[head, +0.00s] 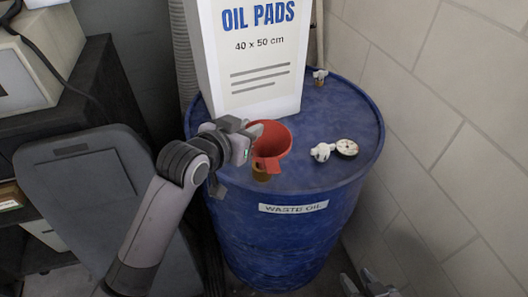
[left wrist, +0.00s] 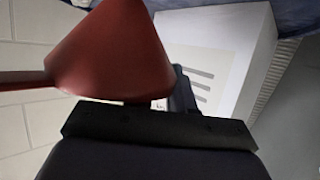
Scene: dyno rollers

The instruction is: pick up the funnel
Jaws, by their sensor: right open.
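A red funnel (head: 271,139), with its wide mouth up and a tab on its near side, is at the left front part of the top of the blue waste oil drum (head: 300,240). My left gripper (head: 256,142) is at the funnel's left rim. In the left wrist view, the funnel (left wrist: 110,55) fills the space before the dark gripper and hides part of the fingers, so its grip is unclear. My right gripper (head: 368,287) is open and empty at the bottom edge, low in front of the drum.
A tall white oil pads box (head: 262,60) stands on the drum behind the funnel. A white cap piece (head: 322,152) and a round disc (head: 347,147) lie to the right. A small fitting (head: 320,76) is at the back. A block wall (head: 450,120) closes the right side.

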